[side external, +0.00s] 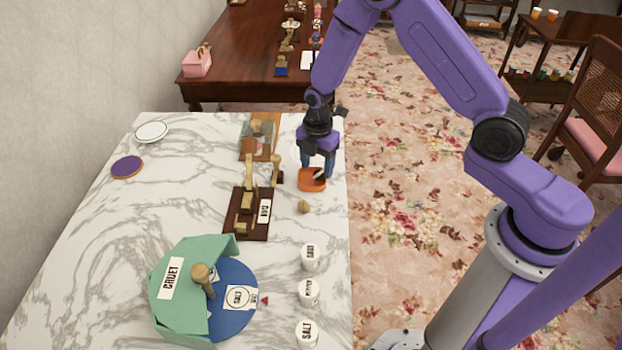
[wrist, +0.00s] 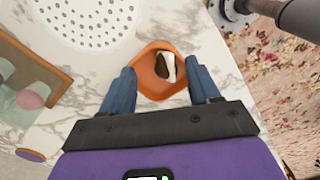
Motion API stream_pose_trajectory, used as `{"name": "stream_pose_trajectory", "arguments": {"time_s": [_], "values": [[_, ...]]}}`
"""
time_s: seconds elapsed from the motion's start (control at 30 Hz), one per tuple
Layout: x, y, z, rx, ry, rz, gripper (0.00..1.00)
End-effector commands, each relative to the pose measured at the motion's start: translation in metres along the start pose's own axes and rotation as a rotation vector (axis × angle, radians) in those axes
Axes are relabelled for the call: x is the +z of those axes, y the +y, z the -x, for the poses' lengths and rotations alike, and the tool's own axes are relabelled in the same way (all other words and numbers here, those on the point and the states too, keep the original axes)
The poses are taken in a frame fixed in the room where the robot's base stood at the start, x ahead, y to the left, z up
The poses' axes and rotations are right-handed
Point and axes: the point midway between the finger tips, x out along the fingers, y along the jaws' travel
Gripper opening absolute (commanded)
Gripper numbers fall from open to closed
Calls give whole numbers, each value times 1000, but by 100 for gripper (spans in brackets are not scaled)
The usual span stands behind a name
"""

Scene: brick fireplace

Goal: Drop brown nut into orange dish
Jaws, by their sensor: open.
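The orange dish (side external: 312,185) sits on the marble table near its right edge. In the wrist view the dish (wrist: 152,88) shows between and just beyond my finger tips. A dark brown and white piece (wrist: 165,67) lies in it; I cannot tell what it is. A small round tan-brown nut (side external: 303,207) appears to lie on the marble just in front of the dish in the side view. I cannot make it out in the wrist view. My gripper (side external: 318,172) is open, pointing down at the dish, with its blue fingers apart; it also shows in the wrist view (wrist: 163,92).
A dark wooden stand (side external: 237,230) with a label is left of the dish. White shakers (side external: 310,257) line the right front edge. A green cruet box (side external: 175,285) and blue disc (side external: 237,318) fill the front.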

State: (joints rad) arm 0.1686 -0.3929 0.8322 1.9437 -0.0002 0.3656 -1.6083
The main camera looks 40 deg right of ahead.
Motion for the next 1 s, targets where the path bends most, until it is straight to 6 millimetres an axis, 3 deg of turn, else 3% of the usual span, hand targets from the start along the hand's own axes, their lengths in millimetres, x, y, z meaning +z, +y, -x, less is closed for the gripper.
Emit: {"name": "stream_pose_trajectory", "arguments": {"time_s": [0.27,1.0], "values": [[0,1,16,4,0,0,61],[0,1,153,5,0,0,61]]}}
